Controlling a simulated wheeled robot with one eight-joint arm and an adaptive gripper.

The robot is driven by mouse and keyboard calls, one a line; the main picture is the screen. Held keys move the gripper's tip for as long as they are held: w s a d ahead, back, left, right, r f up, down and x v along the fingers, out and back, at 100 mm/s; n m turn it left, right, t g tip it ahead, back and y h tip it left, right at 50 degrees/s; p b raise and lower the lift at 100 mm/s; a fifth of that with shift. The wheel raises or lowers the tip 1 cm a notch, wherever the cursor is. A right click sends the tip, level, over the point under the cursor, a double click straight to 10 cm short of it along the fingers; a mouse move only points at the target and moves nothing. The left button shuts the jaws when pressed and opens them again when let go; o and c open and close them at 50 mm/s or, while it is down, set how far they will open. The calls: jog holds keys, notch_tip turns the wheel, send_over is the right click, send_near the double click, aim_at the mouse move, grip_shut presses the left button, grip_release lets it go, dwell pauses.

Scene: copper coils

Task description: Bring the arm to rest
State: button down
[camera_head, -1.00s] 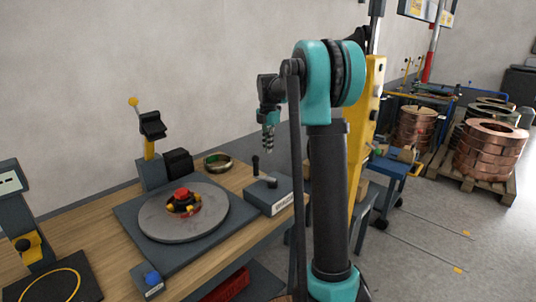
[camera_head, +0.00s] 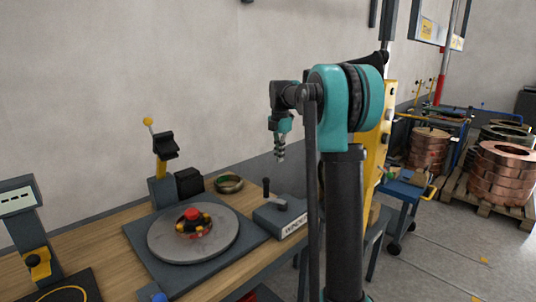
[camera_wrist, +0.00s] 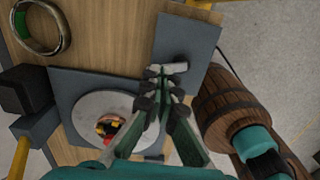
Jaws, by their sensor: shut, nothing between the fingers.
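My arm (camera_head: 343,215) stands upright at the front of the bench, bent at the top, with its forearm pointing away from the camera. My gripper (camera_head: 280,158) hangs fingers down from the wrist, above the back right of the bench, near the grey winder box (camera_head: 282,215). In the wrist view my gripper (camera_wrist: 163,74) has its two fingers drawn together, with nothing held between them. The fingertips overlap the grey box (camera_wrist: 188,38) in that view, apparently well above it.
A round turntable (camera_head: 222,237) with a red-topped hub sits left of my gripper. A green-and-copper ring (camera_head: 229,183) lies behind it. A post with a yellow knob (camera_head: 148,122) rises at the bench's back. Copper coils (camera_head: 503,170) on pallets stand far right.

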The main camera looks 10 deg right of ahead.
jog(key=s+f+m, duration=0.3)
jog(key=s+m, duration=0.1)
jog(key=s, duration=0.1)
jog(key=s+f+m+t, duration=0.1)
jog(key=s+f+m, duration=0.2)
jog(key=s+m, duration=0.1)
jog(key=s+f+m+t, duration=0.1)
jog(key=s+f+m, duration=0.2)
jog(key=s, duration=0.3)
jog(key=shift+s+d+f+m, duration=0.15)
jog(key=shift+f+m, duration=0.25)
jog(key=shift+f, duration=0.15)
jog(key=s+f+m+t, duration=0.1)
jog(key=s+f+m, duration=0.5)
jog(key=s, duration=0.4)
jog(key=s+f+m+t, duration=0.1)
jog(key=s+f+m, duration=0.6)
jog(key=s, duration=0.2)
jog(key=shift+s+f, duration=0.25)
jog(key=shift+s, duration=0.15)
